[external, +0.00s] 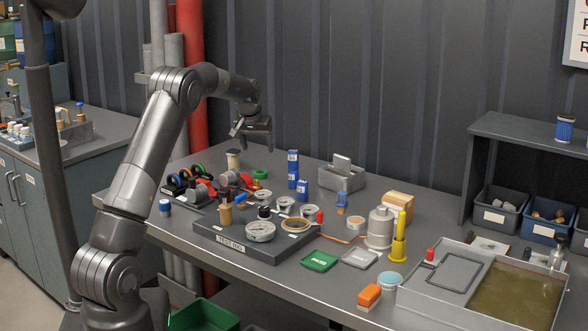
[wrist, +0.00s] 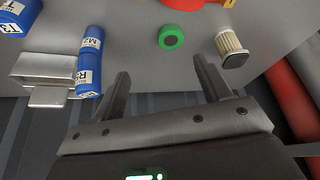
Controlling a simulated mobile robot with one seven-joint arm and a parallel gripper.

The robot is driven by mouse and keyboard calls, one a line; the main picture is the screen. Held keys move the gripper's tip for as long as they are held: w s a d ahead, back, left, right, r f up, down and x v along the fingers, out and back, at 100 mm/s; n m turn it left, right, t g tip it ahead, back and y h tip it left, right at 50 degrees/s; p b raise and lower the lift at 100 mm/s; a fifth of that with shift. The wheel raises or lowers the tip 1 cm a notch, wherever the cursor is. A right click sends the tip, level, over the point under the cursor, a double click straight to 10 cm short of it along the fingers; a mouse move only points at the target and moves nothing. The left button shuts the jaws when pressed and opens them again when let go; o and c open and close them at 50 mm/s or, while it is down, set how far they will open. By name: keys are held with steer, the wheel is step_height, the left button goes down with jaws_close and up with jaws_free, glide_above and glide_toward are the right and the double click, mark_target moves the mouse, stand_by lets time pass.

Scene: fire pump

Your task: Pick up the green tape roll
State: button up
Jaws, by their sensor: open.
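The green tape roll (external: 260,174) lies flat on the table's back left part, beside a cluster of red fittings. In the wrist view the tape roll (wrist: 171,37) shows its central hole and lies beyond my fingertips, between their lines. My gripper (external: 241,130) hangs above the table's back edge, up and left of the tape roll in the external view. In the wrist view my gripper (wrist: 160,68) has its two fingers wide apart with nothing between them. It does not touch the tape roll.
A pleated filter (wrist: 231,46) stands near one finger. Blue cylinders (wrist: 90,55) and a metal box (wrist: 42,70) lie on the other side. The dark testing board (external: 235,238) holds gauges in front.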

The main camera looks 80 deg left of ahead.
steer(key=s+a+f, duration=0.2)
glide_above(264, 171)
steer(key=s+d, duration=0.2)
steer(key=d, duration=0.1)
steer(key=f, duration=0.4)
steer(key=shift+w+f, duration=0.25)
steer(key=shift+w+x, duration=0.1)
steer(key=shift+x, duration=1.25)
steer(key=shift+w+x, duration=0.15)
steer(key=shift+x, duration=1.2)
steer(key=shift+r, duration=0.1)
steer(key=c, duration=1.1)
